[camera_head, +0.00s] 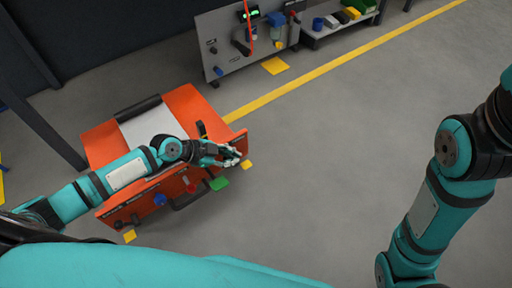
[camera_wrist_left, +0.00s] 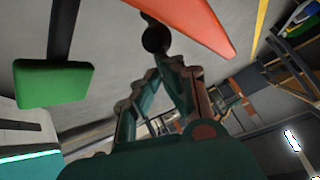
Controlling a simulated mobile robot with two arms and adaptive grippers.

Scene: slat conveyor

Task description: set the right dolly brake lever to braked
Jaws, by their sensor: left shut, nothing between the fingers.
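The orange dolly (camera_head: 180,105) stands at the left in the head view, with a light panel on its top. My left gripper (camera_head: 236,158) is over its right front corner, shut and empty. In the left wrist view the fingertips (camera_wrist_left: 160,50) meet close to a black round knob (camera_wrist_left: 155,38) beside an orange panel (camera_wrist_left: 200,22); I cannot tell if they touch. A green pedal-like block (camera_head: 219,183) sits low at the dolly's front right; it also shows on a dark bar in the left wrist view (camera_wrist_left: 52,83). I cannot tell which part is the right brake lever. My right gripper is out of view.
Blue (camera_head: 160,199) and red (camera_head: 192,187) parts sit along the dolly's front. A grey panel stand (camera_head: 225,58) and a low shelf with bins (camera_head: 340,24) are at the back. The floor right of the dolly is clear, crossed by a yellow line (camera_head: 330,62).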

